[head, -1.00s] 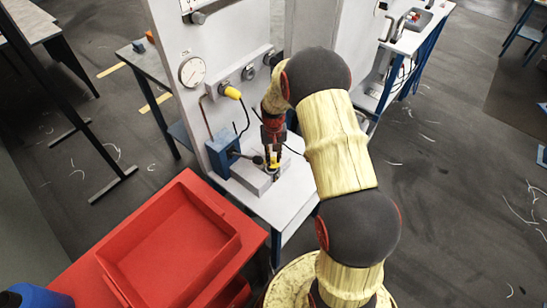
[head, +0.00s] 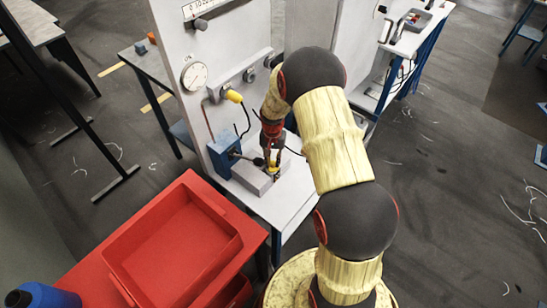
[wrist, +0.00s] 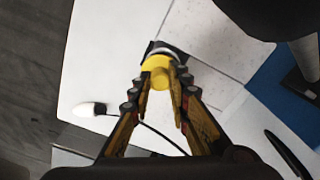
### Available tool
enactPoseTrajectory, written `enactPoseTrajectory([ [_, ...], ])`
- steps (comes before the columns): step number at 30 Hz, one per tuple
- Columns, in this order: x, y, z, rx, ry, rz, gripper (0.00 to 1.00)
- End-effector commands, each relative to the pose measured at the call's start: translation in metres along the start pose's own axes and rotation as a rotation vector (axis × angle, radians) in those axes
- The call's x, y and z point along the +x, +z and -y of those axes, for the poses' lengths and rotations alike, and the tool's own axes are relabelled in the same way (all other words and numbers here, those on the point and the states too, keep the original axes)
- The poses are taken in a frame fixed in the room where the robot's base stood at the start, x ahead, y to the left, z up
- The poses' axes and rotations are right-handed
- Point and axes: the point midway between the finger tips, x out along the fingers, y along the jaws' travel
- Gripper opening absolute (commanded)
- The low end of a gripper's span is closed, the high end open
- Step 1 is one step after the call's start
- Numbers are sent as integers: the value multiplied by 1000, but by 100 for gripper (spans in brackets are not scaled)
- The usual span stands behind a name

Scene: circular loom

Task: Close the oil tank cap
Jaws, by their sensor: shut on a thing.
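The yellow oil tank cap (wrist: 157,70) is between the fingertips of my gripper (wrist: 160,86) in the wrist view. My gripper is shut on it. A pale ring and a dark square edge show just behind the cap; I cannot tell whether the cap is seated. In the head view my gripper (head: 274,168) points down at the right end of a low grey block (head: 250,178), which looks like the tank, on the white bench (head: 285,205). The fingers mostly hide the cap there.
A blue block (head: 222,155) with a dark lever stands left of my gripper, against the upright panel (head: 180,40). The panel carries a gauge (head: 194,75) and a yellow-ended knob (head: 233,96). A red tray (head: 175,250) is at lower left. Black cables run close by.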

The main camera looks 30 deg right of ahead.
Motion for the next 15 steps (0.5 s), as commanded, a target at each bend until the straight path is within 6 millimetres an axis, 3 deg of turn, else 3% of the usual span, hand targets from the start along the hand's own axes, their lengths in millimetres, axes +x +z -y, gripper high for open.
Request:
enactPoseTrajectory([
  [15,-1,9,4,236,0,0,0],
])
